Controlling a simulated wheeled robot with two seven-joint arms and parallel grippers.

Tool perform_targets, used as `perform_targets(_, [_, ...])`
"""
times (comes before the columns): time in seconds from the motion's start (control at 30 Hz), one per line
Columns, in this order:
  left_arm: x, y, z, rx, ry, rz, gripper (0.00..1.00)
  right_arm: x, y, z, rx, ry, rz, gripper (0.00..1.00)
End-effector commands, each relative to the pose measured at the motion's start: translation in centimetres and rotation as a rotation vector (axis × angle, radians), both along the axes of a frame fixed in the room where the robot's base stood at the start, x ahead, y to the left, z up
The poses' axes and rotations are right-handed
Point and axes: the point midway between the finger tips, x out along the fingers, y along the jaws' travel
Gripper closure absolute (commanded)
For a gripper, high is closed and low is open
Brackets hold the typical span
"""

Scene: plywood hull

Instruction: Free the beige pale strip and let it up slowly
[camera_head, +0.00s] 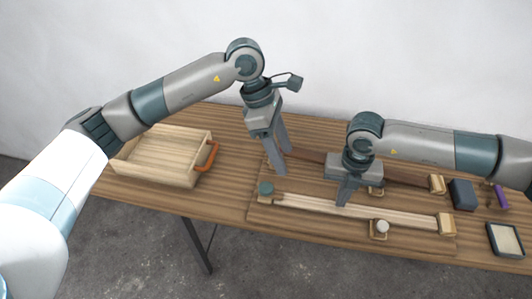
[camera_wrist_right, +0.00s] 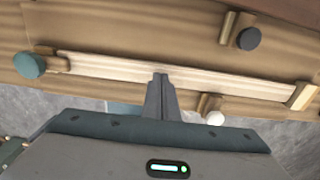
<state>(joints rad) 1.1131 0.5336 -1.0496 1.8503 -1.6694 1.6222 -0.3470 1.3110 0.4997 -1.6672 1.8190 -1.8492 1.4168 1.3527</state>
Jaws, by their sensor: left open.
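The beige pale strip (camera_head: 405,218) lies lengthwise on a board near the table's front. Its right end meets a wooden block (camera_head: 446,224). A block with a green knob (camera_head: 265,187) is at its left end, and a block with a white knob (camera_head: 381,227) is at its front edge; I cannot tell whether either overlaps it. My right gripper (camera_head: 343,204) is shut, fingertips down at the strip's middle. In the right wrist view the fingertips (camera_wrist_right: 160,76) appear to touch the strip (camera_wrist_right: 110,66). My left gripper (camera_head: 283,172) is open and empty, behind the strip's left end.
A dark brown strip (camera_head: 408,177) lies behind, with a dark-knobbed block (camera_head: 376,190) between the strips. A wooden tray (camera_head: 160,172) with an orange handle stands left. A dark block (camera_head: 462,195), a purple-handled tool (camera_head: 501,197) and a dark-rimmed tray (camera_head: 493,240) are right.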

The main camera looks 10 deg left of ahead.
Motion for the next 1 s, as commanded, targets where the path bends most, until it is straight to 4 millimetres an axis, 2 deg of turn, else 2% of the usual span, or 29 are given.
perform_targets(0.13, [-0.6,1.7,-0.5,0.197,-0.048,-0.032,0.46,0.0,0.0,0.0,0.000,0.000,0.000,1.00])
perform_targets(0.33, [-0.8,3.4,-0.7,0.338,-0.088,-0.040,0.46,0.0,0.0,0.0,0.000,0.000,0.000,1.00])
perform_targets(0.77, [-0.8,3.7,-0.7,0.362,-0.094,-0.040,0.46,0.0,0.0,0.0,0.000,0.000,0.000,1.00])
perform_targets(1.0, [-0.8,3.6,-1.6,0.361,-0.092,-0.041,0.46,0.0,0.0,0.0,0.000,0.000,0.000,1.00])
